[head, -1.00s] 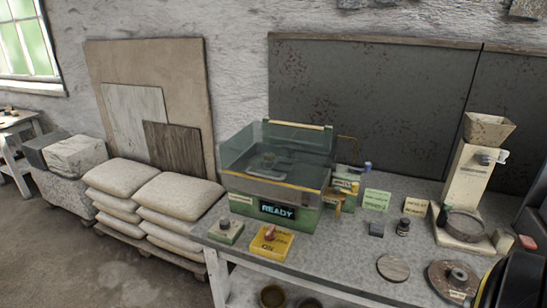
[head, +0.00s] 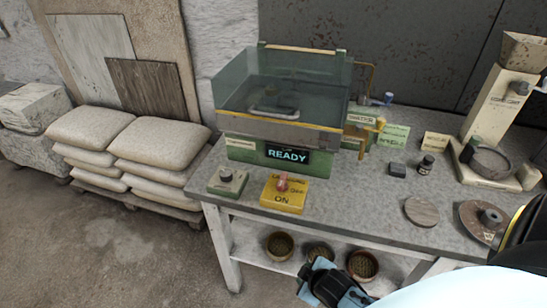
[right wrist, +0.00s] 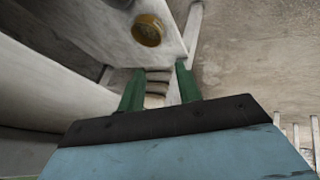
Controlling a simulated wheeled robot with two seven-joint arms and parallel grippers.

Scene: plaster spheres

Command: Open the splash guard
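The splash guard (head: 300,82) is a clear, greenish set of panels around the top of a green machine with a lit "READY" display (head: 287,157). A yellow bar runs along its top back edge, and another yellow strip runs along the front of the basin. A grey looped fitting shows inside through the panels. My right gripper (right wrist: 158,72) has its two green fingers apart with nothing between them. Its blue and black wrist shows at the bottom of the head view, below the bench front and away from the guard. My left gripper is not in view.
A grey bench (head: 375,190) carries a yellow ON switch box (head: 284,196), a small green knob box (head: 228,182), a wooden disc (head: 421,211) and a sieve stand. Several bowls sit on the lower shelf (head: 300,258). Stacked sacks (head: 160,143) stand left; floor before the bench is clear.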

